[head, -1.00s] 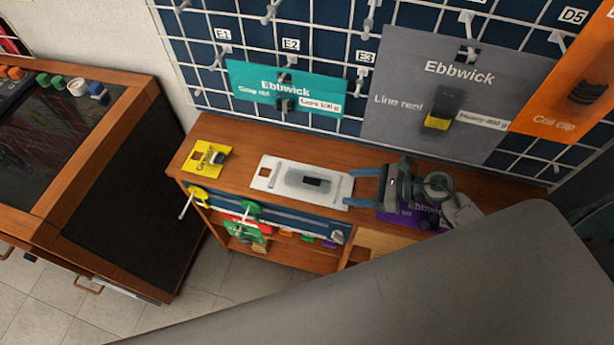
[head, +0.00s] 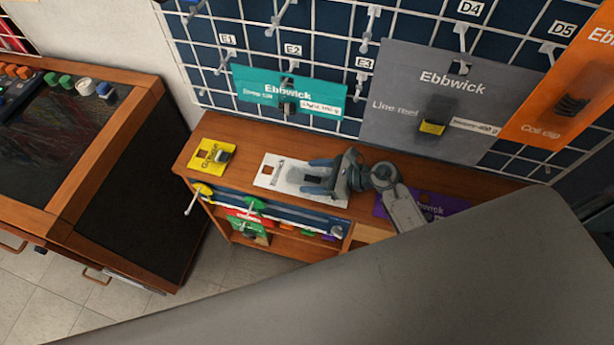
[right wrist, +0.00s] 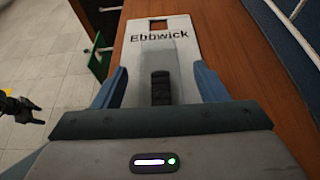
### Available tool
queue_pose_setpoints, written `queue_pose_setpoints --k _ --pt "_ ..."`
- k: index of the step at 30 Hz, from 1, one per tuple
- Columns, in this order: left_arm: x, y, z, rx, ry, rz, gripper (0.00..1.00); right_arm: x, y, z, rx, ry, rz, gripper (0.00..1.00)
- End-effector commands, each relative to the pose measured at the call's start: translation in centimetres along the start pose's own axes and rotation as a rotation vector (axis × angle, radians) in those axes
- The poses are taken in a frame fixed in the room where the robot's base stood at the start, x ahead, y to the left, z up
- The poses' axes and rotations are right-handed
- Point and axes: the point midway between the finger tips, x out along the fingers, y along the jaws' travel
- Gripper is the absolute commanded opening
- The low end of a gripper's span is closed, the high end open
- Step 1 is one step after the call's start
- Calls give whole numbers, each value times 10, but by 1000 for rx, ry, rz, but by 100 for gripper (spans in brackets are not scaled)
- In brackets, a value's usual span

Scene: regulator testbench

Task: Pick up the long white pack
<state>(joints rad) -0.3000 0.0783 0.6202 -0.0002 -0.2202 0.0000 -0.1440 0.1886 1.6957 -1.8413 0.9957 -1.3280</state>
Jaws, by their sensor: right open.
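The long white pack (head: 269,174) lies flat on the wooden shelf top. In the right wrist view the pack (right wrist: 187,52) shows its "Ebbwick" name, a square hole at its far end and a clear bubble with a dark item in it. My right gripper (head: 308,175) is over the pack's right part, fingers pointing left along it. In the right wrist view the open gripper (right wrist: 161,84) has one finger on each side of the bubble. I cannot tell whether the fingers touch the pack. The palm hides the pack's near end.
A yellow pack (head: 213,155) lies left of the white one, a purple pack (head: 445,203) right, partly hidden by my arm. Teal (head: 260,91), grey (head: 400,90) and orange (head: 575,85) packs hang on the grid wall behind. Hooks stick out from the shelf front.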

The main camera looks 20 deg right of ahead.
Motion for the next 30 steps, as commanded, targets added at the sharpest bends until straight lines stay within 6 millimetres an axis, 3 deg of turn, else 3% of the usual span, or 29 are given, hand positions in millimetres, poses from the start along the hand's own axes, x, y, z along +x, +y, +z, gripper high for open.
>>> queue_pose_setpoints --k 9,17,30 --pt "-1 0 0 0 0 0 64 7 0 0 0 1 1 66" --pt "-1 -1 0 0 0 -1 64 7 0 0 0 1 1 17" --pt "2 -1 0 0 0 -2 64 4 0 6 -2 0 1 16"
